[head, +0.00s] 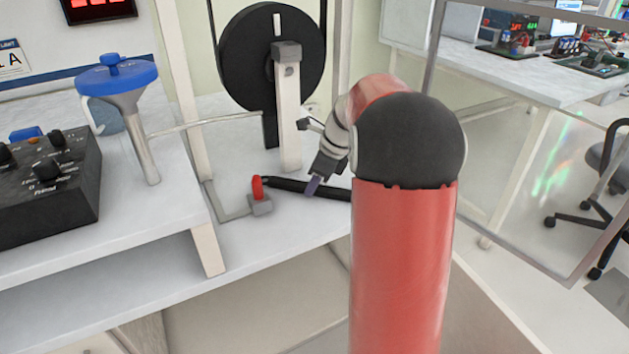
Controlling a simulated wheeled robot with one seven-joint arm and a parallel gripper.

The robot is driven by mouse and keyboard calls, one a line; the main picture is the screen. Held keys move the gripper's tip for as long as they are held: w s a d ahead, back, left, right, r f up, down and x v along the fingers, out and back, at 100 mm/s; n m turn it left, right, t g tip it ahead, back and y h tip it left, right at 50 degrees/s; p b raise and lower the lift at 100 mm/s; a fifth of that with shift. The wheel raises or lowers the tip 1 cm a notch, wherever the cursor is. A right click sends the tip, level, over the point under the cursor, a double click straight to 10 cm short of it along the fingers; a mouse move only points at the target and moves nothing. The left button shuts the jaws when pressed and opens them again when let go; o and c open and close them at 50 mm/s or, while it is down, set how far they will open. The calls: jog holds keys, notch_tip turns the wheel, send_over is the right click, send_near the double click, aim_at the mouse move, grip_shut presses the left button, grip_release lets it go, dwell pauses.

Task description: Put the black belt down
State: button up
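A long, thin black strip, which looks like the black belt (289,185), runs across the white bench top beside a small red-capped grey fixture. It seems to lie on or just above the surface; I cannot tell which. My gripper (313,187) points down at the strip, with its fingertips at or right over it. I cannot tell whether the fingers are open or closed on it. My red arm hides the strip's right end.
A large black wheel (262,58) stands behind a white post (288,120) on the bench. The red-capped fixture (259,197) is close left of my gripper. A blue-topped funnel (117,77) and a black control box (50,178) stand at left. A clear panel (545,130) is at right.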

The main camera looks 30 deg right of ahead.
jog(key=o, duration=0.4)
